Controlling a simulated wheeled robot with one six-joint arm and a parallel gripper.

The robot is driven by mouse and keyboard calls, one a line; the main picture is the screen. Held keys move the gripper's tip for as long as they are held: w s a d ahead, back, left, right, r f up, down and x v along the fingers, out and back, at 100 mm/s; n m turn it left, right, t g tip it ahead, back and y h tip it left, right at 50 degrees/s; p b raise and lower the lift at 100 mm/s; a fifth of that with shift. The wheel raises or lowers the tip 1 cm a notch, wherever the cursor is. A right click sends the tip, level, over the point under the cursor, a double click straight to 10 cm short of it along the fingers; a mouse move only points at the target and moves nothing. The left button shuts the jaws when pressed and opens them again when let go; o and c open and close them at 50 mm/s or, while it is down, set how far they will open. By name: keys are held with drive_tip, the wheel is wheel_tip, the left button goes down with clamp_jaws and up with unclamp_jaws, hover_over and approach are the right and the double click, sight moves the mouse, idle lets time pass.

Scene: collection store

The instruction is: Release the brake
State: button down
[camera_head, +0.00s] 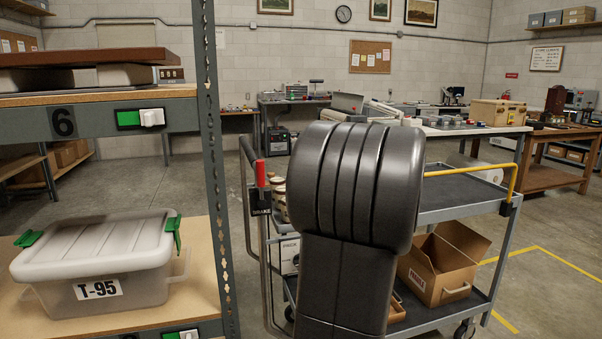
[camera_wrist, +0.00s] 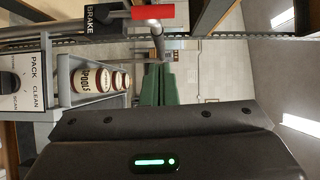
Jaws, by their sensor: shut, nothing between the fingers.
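The brake lever has a red grip (camera_head: 260,173) that stands upright above a black box (camera_head: 260,202) on the handle end of a grey trolley (camera_head: 460,205). The wrist view looks turned on its side: the red grip (camera_wrist: 153,12) is at the top edge, sticking out to the right from the black plate marked BRAKE (camera_wrist: 92,18). My gripper (camera_wrist: 160,68) shows in the wrist view as green fingers close together, with nothing between them. The fingers are apart from the red grip in that picture. In the head view my arm hides the gripper.
A shelf rack upright (camera_head: 213,170) stands just left of the lever. A lidded box marked T-95 (camera_head: 95,265) sits on the rack. Tins marked SPOOLS (camera_wrist: 92,77) and a PACK CLEAN panel (camera_wrist: 32,80) are near the lever. An open carton (camera_head: 440,270) is on the trolley's lower shelf.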

drive_tip(key=shift+v, duration=1)
